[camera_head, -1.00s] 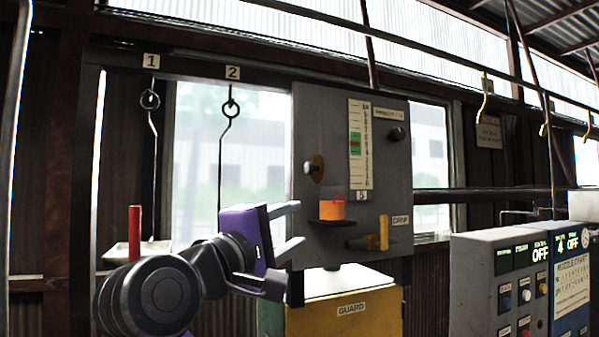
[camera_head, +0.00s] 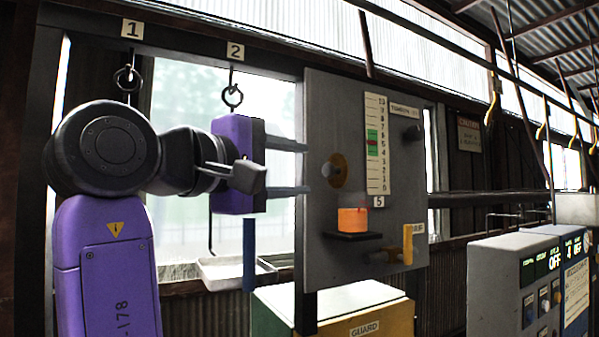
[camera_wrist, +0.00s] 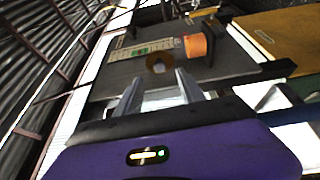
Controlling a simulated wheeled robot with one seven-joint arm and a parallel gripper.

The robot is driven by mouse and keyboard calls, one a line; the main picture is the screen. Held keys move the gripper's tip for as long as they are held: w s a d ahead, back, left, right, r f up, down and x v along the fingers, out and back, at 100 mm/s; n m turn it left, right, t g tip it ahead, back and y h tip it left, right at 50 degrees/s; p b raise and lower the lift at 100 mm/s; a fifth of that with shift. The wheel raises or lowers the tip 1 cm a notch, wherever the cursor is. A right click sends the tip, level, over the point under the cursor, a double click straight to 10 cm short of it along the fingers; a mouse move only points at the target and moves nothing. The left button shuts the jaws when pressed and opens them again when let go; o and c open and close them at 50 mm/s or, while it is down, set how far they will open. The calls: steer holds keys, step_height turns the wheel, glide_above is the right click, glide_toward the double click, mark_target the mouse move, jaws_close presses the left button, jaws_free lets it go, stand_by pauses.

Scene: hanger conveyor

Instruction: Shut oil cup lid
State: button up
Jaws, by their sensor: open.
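The grey panel (camera_head: 320,240) carries a round brass piece (camera_head: 335,172) with a pale knob-like centre on its left side; it also shows in the wrist view (camera_wrist: 159,62). An orange cup-like cylinder (camera_head: 352,220) sits on a small dark ledge lower on the panel and shows in the wrist view (camera_wrist: 195,46). I cannot tell for sure which is the oil cup, nor make out its lid. My gripper (camera_head: 306,165) is open and empty, its two fingers pointing at the panel, level with the brass piece. In the wrist view the fingertips (camera_wrist: 160,76) lie just short of it.
A vertical scale (camera_head: 376,145), a dark knob (camera_head: 412,133) and a yellow handle (camera_head: 407,244) are on the panel. A yellow guard box (camera_head: 385,327) stands below. Hooks hang under signs 1 and 2; a blue rod (camera_head: 250,255) stands near a tray (camera_head: 225,268).

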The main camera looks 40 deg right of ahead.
mark_target(327, 171)
steer(key=d, duration=0.2)
steer(key=w+d+p, duration=0.1)
steer(key=d, duration=0.1)
steer(key=d+p, duration=0.1)
steer(key=d, duration=0.1)
steer(key=shift+w+d+r, duration=0.15)
steer(key=shift+d+r, duration=0.1)
steer(key=shift+w+d+f, duration=0.1)
steer(key=shift+d, duration=0.55)
jaws_close()
